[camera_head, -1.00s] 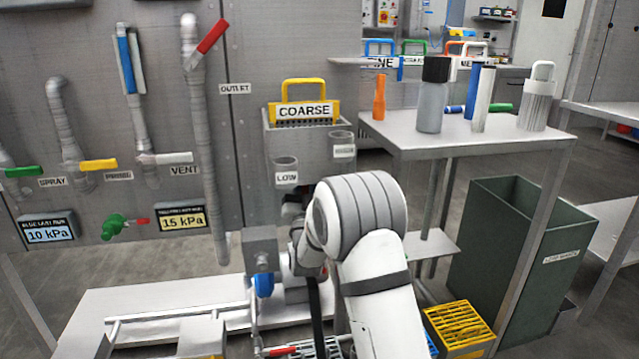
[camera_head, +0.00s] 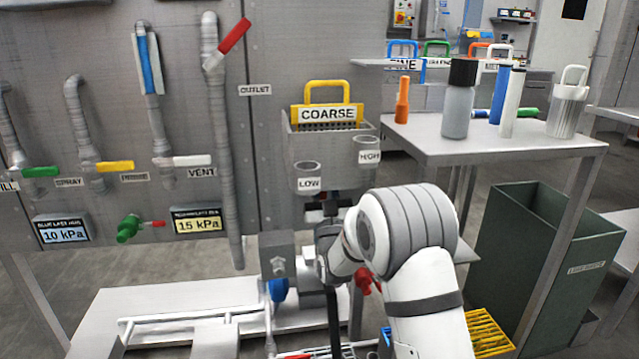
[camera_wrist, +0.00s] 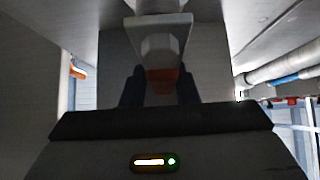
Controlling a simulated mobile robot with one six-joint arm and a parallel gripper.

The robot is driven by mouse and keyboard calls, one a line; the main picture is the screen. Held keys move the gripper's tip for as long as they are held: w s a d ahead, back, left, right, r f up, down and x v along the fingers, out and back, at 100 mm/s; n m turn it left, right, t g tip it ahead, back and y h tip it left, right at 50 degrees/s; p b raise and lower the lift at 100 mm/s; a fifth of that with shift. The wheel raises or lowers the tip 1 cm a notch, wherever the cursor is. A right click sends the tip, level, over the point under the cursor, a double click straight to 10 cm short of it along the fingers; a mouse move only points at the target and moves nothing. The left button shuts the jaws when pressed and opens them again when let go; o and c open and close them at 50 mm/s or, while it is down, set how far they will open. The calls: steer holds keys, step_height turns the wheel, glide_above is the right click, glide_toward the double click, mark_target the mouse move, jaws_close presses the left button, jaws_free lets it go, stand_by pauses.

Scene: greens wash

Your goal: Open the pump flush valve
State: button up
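A red handle-like part (camera_head: 365,283) shows right of my wrist in the head view. I cannot tell whether it is the same piece. No label reading pump flush is legible.
The wall panel carries green (camera_head: 40,171), yellow (camera_head: 115,166), white (camera_head: 192,160) and red (camera_head: 234,36) valve handles. The COARSE basket (camera_head: 327,114) and the LOW cup (camera_head: 308,180) are above my wrist. A steel table (camera_head: 430,145) and green bin (camera_head: 540,240) stand right.

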steer(key=shift+o, duration=1.3)
steer(key=shift+a, duration=0.2)
steer(key=shift+s, duration=0.1)
steer(key=p+v, duration=0.1)
steer(key=v, duration=0.6)
steer(key=shift+s+f+p, duration=0.25)
steer(key=shift+f+p, duration=0.05)
steer(key=shift+p, duration=0.1)
